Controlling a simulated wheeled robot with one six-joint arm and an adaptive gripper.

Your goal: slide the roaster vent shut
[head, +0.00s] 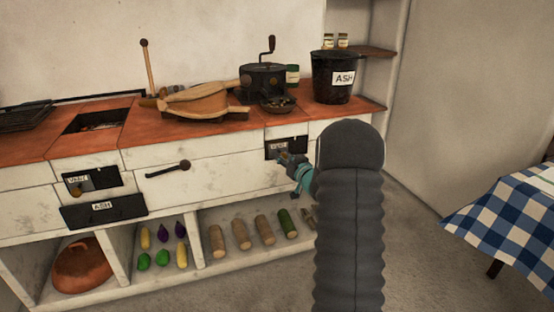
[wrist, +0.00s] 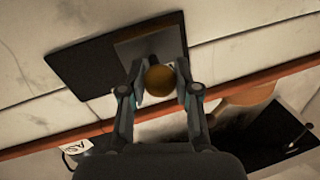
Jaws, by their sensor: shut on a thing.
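The roaster vent (head: 300,144) is a dark panel in the white counter front at right, below the black crank-handled roaster (head: 262,78). In the wrist view its grey sliding plate (wrist: 135,46) covers one end of the dark frame (wrist: 82,70), and the rest of the frame shows dark. A round brass-brown knob (wrist: 160,79) stands out from the plate. My gripper (head: 287,160) is at the vent in the head view. In the wrist view its two fingers (wrist: 159,84) are shut on the knob, one on each side. The head view hides the knob behind the gripper.
A second vent (head: 92,180) is at left, above a black ash drawer (head: 103,209). A drawer handle (head: 168,169) sticks out between the vents. A black ash bucket (head: 333,78) stands on the counter. A checkered table (head: 515,215) is at right, with bare floor between.

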